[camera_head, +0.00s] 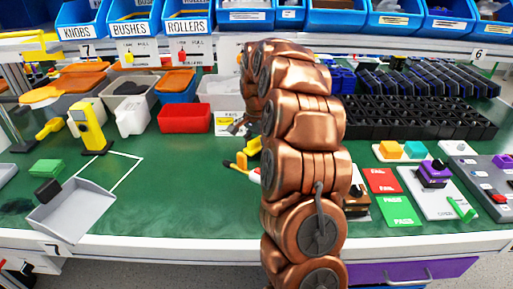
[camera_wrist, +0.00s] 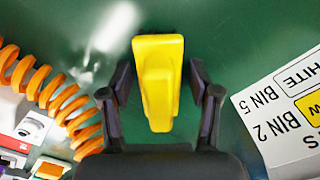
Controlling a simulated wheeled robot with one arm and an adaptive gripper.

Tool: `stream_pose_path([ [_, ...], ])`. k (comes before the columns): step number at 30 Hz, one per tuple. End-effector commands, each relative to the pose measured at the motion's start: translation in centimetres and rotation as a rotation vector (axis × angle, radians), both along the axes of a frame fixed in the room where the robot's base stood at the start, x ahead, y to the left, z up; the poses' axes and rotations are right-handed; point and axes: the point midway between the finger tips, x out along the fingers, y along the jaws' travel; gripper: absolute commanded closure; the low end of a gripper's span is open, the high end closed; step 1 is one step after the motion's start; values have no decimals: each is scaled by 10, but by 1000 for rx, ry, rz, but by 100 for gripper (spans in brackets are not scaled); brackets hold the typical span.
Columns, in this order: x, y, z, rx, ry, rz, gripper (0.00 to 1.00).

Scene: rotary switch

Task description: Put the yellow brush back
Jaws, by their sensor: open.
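A yellow piece (camera_wrist: 158,75), which I take for the yellow brush, is between the fingers of my gripper (camera_wrist: 160,83) in the wrist view, over the green mat. The two dark fingers are spread, one on each side, with a visible gap to it. Its bristles do not show. In the head view a yellow and black item (camera_head: 243,160) lies just left of my arm, partly hidden by it. I cannot tell whether it is the same piece. My arm covers the middle of the head view.
An orange coiled cord (camera_wrist: 40,85) is at the left in the wrist view, a white label card (camera_wrist: 285,115) at the right. A red bin (camera_head: 184,118) and a black rack (camera_head: 420,117) stand farther back. A grey dustpan (camera_head: 72,212) sits front left. The mat's front left-centre is clear.

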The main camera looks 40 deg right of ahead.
Motion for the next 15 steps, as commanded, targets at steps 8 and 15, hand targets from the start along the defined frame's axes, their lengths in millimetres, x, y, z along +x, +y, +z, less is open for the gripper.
stream_pose_path([
  [8, 1, -1, 7, -2, -2, 0, 38],
  [15, 1, -1, 44, -3, -5, 0, 38],
])
